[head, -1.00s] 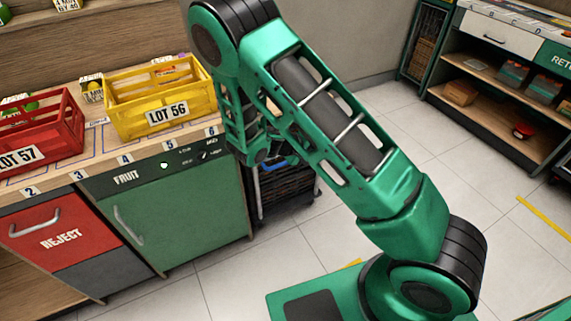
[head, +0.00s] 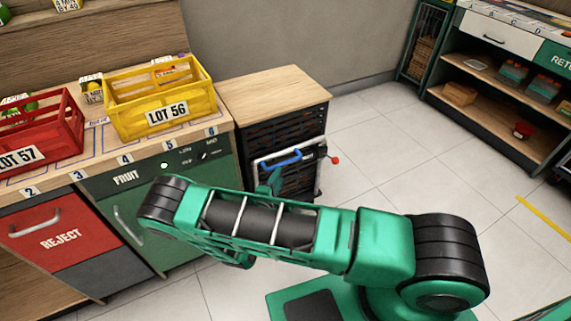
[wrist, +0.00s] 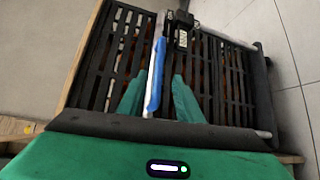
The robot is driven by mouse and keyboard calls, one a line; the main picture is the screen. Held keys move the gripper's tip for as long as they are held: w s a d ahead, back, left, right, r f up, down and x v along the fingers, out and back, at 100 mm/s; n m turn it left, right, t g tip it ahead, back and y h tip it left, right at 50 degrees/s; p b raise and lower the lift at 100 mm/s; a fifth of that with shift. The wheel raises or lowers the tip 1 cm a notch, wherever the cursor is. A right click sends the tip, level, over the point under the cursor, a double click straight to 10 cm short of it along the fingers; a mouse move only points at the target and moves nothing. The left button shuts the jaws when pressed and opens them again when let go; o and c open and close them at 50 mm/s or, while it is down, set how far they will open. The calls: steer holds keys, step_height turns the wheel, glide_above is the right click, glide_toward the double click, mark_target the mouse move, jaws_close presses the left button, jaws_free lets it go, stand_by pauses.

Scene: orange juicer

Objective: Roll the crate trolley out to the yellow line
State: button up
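The crate trolley (head: 290,130), a dark slatted crate stack with a wooden top (head: 275,88), stands against the right end of the counter. A blue handle (head: 284,160) is on its front, on a pale bar; the handle also shows in the wrist view (wrist: 157,65). My gripper (head: 270,180) is in front of the trolley, just below the handle in the head view. In the wrist view its two green fingers (wrist: 159,80) are apart, one each side of the blue handle. I cannot tell whether either touches it. A yellow line (head: 544,220) is on the floor at right.
The counter with the green FRUIT door (head: 175,220) adjoins the trolley's left side. Yellow (head: 160,100) and red (head: 40,130) crates stand on it. A red knob (head: 336,160) sticks out at the trolley's right. The tiled floor (head: 400,150) between trolley and line is clear.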

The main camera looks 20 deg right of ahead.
mark_target(286, 163)
steer(key=x, duration=1)
steer(key=shift+w+d, duration=0.15)
steer(key=shift+c, duration=0.5)
jaws_close()
